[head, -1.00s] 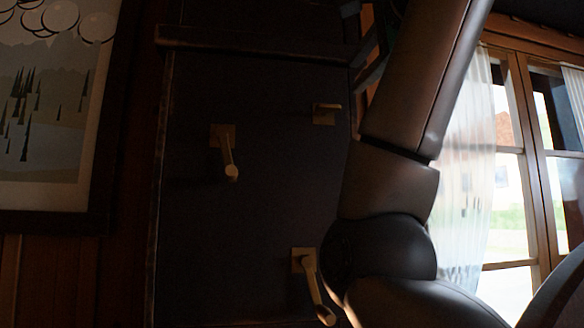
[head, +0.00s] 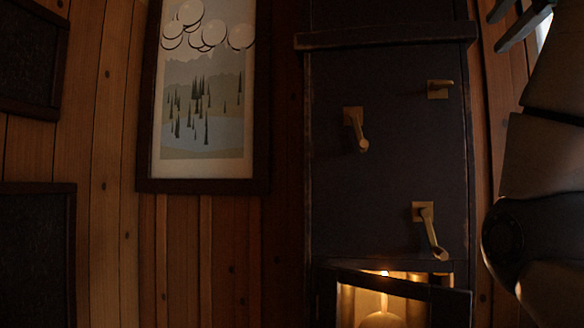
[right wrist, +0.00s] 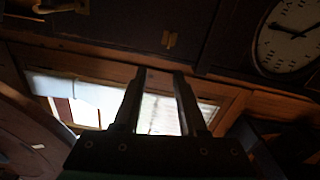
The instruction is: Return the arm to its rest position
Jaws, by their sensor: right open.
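My right arm (head: 545,215) shows at the right edge of the head view, bent at a dark rounded joint, to the right of a dark cabinet. In the right wrist view my right gripper (right wrist: 160,74) is open. Its two dark fingers stand apart with nothing between them, and a bright window shows behind. Dark finger-like shapes show at the top right of the head view, but I cannot tell if they belong to this gripper. My left arm and gripper are not in view.
The dark cabinet (head: 385,175) has brass handles. Below them a dark-framed door (head: 455,305) stands open before a lit inside. A framed picture (head: 205,120) hangs on the wood wall. The right wrist view shows a clock (right wrist: 288,38) and a window (right wrist: 85,100).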

